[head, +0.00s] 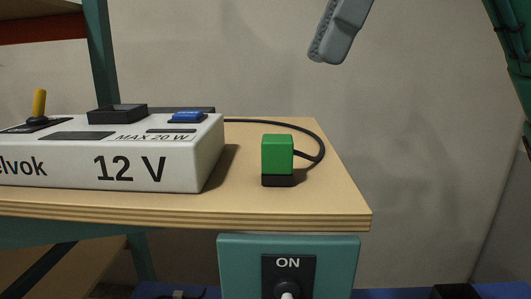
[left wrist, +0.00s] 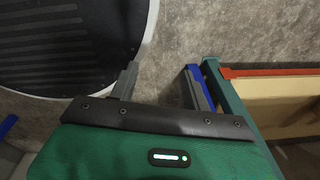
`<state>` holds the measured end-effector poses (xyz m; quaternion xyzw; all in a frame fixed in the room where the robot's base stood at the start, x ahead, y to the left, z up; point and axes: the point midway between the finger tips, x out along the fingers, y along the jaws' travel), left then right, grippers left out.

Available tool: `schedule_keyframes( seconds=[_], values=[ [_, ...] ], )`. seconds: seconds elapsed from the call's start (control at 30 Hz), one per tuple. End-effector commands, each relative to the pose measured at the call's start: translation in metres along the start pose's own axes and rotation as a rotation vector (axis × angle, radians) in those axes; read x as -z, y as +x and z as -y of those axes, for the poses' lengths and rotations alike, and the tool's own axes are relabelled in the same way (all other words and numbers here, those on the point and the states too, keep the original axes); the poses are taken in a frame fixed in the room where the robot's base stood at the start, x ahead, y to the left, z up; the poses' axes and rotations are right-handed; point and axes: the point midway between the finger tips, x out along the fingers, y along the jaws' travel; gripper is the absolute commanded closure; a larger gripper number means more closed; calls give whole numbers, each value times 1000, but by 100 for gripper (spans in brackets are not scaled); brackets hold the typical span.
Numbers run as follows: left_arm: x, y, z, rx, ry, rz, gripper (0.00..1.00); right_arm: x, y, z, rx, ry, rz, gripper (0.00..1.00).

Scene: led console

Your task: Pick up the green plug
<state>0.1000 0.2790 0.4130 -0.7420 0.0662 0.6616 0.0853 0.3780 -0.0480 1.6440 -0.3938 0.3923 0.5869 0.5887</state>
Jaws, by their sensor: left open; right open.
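The green plug (head: 277,155) stands upright on the wooden tabletop in the head view, right of the white console. Its lower part is black, and a black cable runs from its right side, curving back behind the console. My right gripper (head: 328,50) shows only in part as a grey finger at the top of the head view, above the plug in the picture and apart from it. It is open, and the rest is cut off. My left gripper (left wrist: 162,84) is open and empty in the left wrist view; the plug does not show there.
The white console (head: 110,160), marked 12 V, has a yellow toggle lever (head: 39,103) and a blue button (head: 187,116). A teal box (head: 240,265) with an ON switch sits below the table's front edge. A teal shelf post (head: 102,60) rises behind the console.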

Motion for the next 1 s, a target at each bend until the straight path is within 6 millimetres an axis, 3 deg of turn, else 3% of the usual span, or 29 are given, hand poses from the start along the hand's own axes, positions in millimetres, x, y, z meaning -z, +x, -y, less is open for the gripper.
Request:
schedule_keyframes(
  seconds=[0.1,0.2,0.37,0.6,0.77,1.0],
  values=[
    [-19,-4,-29,-31,-3,23,52,-1,22,0,-4,-3,-1,47],
    [-30,-7,-42,-46,0,38,52,0,40,0,-5,-2,0,47],
    [-30,-11,-32,-35,2,39,52,-1,60,0,-2,0,1,47],
    [-4,-18,-6,-7,1,7,52,-1,75,1,-3,-1,0,47],
    [-4,-32,-9,-11,-1,8,52,-2,95,2,-4,-1,0,47],
    [-11,-37,-25,-28,-3,18,52,-1,118,2,-2,0,2,47]
  ],
)
